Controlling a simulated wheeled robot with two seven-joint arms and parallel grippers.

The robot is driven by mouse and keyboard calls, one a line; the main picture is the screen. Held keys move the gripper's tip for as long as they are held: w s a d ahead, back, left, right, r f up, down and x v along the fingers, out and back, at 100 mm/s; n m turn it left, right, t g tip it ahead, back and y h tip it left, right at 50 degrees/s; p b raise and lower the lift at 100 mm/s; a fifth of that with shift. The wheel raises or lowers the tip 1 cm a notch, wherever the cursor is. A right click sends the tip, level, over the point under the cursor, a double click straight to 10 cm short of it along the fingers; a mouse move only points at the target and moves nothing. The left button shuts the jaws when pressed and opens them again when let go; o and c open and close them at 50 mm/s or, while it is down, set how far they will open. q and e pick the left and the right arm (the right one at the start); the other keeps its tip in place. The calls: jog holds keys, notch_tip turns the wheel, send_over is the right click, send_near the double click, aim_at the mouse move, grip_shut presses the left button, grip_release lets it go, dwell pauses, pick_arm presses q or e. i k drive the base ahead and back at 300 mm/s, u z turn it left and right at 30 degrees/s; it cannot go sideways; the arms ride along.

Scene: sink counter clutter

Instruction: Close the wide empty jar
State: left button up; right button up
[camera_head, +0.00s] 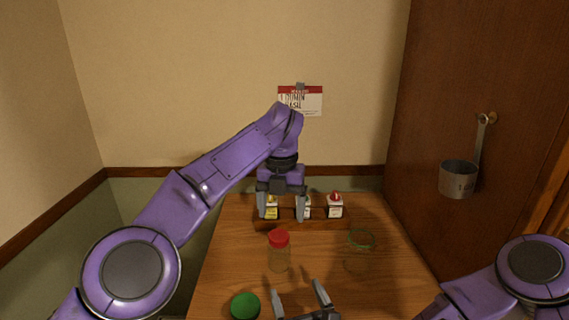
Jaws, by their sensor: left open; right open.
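A wide clear jar (360,254) stands without a lid on the right side of the wooden counter. A green lid (245,306) lies at the front left of the counter. A narrower clear jar (279,260) with a red lid stands near the middle. My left gripper (282,214) is open, pointing down above the back of the counter, in front of the bottles and behind the red-lidded jar. My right gripper (299,286) is open and empty at the front of the counter, between the green lid and the wide jar; its lower part is cut off by the frame.
A wooden rack (318,222) with several small bottles (335,207) stands at the counter's back. A metal cup (459,179) hangs on the brown wall at right. A sign (300,100) hangs on the back wall.

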aim_at(360, 247)
jog(key=k, duration=0.95)
jog(key=u, duration=0.05)
